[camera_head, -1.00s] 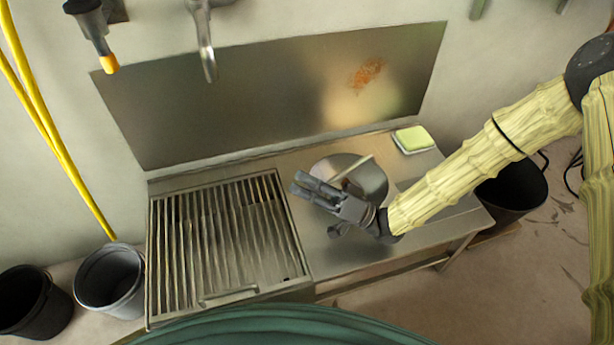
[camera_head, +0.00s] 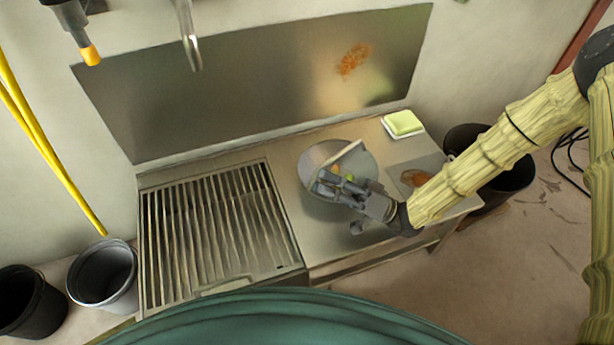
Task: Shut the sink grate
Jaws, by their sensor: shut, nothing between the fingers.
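The sink grate (camera_head: 215,235) is a metal frame of parallel slats on the left part of the steel sink unit. It lies flat, or nearly so, over the basin; a handle bar shows faintly along its front edge (camera_head: 232,283). My gripper (camera_head: 322,186) is shut and empty. It is to the right of the grate, over the round metal bowl on the counter, and apart from the grate. The gripper hides part of the bowl.
The metal bowl (camera_head: 316,160) holds a light stick and small coloured bits. A green sponge (camera_head: 403,122) lies at the back right. Buckets stand on the floor at left (camera_head: 103,275) and right (camera_head: 500,180). A tap (camera_head: 190,45) hangs above the counter.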

